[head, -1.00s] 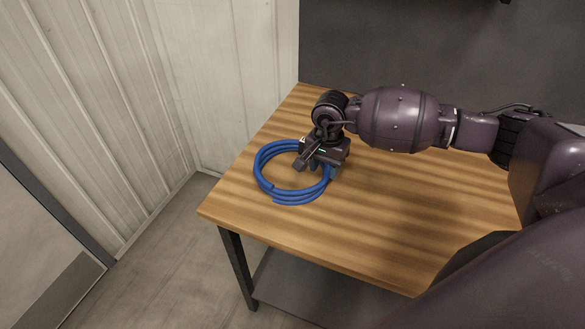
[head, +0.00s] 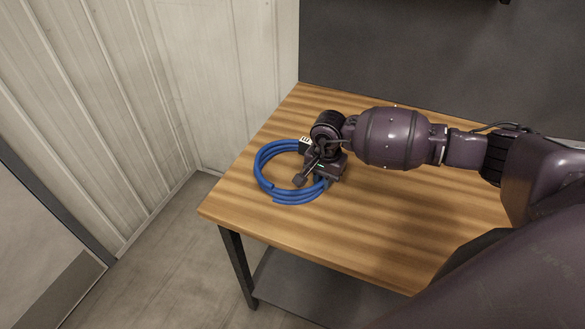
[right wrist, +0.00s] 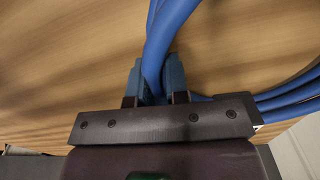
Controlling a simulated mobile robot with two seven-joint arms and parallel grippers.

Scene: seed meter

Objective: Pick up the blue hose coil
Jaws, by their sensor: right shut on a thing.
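The blue hose coil (head: 266,181) lies flat on the wooden table near its left end. My right gripper (head: 322,181) is over the right side of the coil and hides part of it in the head view. In the right wrist view, the blue-padded fingers of my right gripper (right wrist: 157,80) are shut on the hose, with one finger on each side. The hose coil (right wrist: 170,25) runs up between the fingers, and more strands pass at the right edge. My left gripper is not in view.
The wooden table (head: 400,235) has a clear top to the right of and in front of the coil. A pale panelled wall (head: 235,80) stands to the left and behind, and a dark grey wall (head: 430,50) at the back. A lower shelf (head: 300,290) shows under the table.

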